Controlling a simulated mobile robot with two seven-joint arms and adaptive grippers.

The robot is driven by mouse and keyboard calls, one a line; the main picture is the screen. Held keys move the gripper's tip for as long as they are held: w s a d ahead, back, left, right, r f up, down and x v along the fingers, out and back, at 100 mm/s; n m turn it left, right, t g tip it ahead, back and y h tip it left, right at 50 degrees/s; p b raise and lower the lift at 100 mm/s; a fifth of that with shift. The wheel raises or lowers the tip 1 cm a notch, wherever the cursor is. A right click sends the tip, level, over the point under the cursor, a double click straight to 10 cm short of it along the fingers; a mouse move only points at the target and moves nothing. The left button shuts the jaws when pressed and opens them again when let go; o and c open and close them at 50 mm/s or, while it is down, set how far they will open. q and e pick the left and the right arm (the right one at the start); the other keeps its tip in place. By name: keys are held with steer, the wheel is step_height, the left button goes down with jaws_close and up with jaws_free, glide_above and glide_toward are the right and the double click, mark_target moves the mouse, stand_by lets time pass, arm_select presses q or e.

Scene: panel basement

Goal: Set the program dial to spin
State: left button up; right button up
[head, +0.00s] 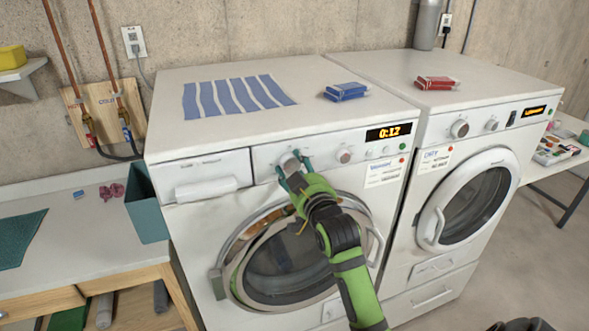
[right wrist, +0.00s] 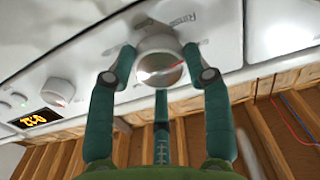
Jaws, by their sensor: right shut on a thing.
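The program dial (head: 288,161) is a round white-and-silver knob at the left of the washer's control panel. My right gripper (head: 292,170) reaches up to it from below in the head view. In the right wrist view the dial (right wrist: 159,68) sits between the teal fingers of my right gripper (right wrist: 160,78), one on each side and a third below. The gripper is shut on the dial. My left gripper is not in view.
A second knob (head: 343,156) and a display reading 0:12 (head: 388,133) lie right of the dial. The detergent drawer (head: 206,178) is to its left. The washer door (head: 284,262) is below, behind my right arm. A dryer (head: 470,200) stands at right.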

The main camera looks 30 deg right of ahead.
steer(key=shift+r+m, duration=0.25)
steer(key=shift+m, duration=0.75)
steer(key=o, duration=1.2)
steer(key=shift+c, duration=0.2)
steer(key=shift+f, duration=0.15)
steer(key=shift+s+a+f, duration=0.1)
steer(key=shift+s, duration=0.25)
steer(key=v, duration=1.1)
steer(key=shift+s, duration=0.1)
